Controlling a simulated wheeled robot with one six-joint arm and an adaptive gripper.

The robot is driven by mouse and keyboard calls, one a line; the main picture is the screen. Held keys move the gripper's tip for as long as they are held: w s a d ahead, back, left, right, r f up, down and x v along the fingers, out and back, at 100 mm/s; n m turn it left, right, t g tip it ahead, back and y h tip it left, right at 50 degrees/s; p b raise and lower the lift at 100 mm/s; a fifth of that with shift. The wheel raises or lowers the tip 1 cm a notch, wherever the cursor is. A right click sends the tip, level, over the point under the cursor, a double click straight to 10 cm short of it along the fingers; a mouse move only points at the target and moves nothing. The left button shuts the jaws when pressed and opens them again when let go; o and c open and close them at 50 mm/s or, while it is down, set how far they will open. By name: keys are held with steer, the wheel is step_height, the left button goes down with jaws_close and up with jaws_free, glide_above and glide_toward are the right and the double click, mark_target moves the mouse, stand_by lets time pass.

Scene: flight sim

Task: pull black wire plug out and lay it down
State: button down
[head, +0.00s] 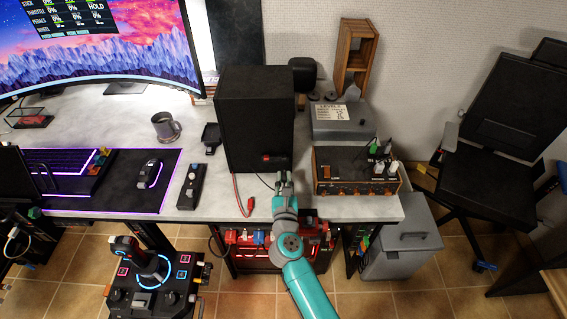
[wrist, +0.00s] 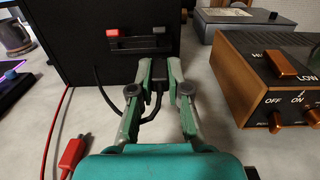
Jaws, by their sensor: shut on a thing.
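A tall black box (head: 255,115) stands on the grey desk, also close in the wrist view (wrist: 75,45). Its face carries a small terminal panel (wrist: 140,43) with a red and a black connector on top. My gripper (head: 284,180) is in front of this face. In the wrist view its fingers (wrist: 159,75) are shut on the black wire plug (wrist: 158,77), just below the panel's black side. The black wire (wrist: 103,92) loops from the plug to the left. I cannot tell whether the plug's tip touches the panel. A red plug (wrist: 72,152) on a red wire lies loose on the desk.
A wood-sided amplifier (head: 357,172) with knobs and plugs on top stands close on the right. A grey box (head: 338,125) is behind it. A black remote-like device (head: 190,187) lies on the left. Bare desk (head: 222,192) shows near the front edge.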

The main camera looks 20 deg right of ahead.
steer(key=shift+s+a, duration=0.1)
steer(key=shift+s, duration=0.25)
steer(key=shift+s, duration=0.1)
steer(key=shift+s+d, duration=0.3)
steer(key=shift+s, duration=0.55)
steer(key=shift+s+d, duration=0.3)
steer(key=shift+s, duration=0.6)
steer(key=shift+s+d, duration=0.3)
steer(key=shift+s, duration=0.55)
steer(key=shift+f, duration=2.4)
steer(key=shift+f, duration=0.1)
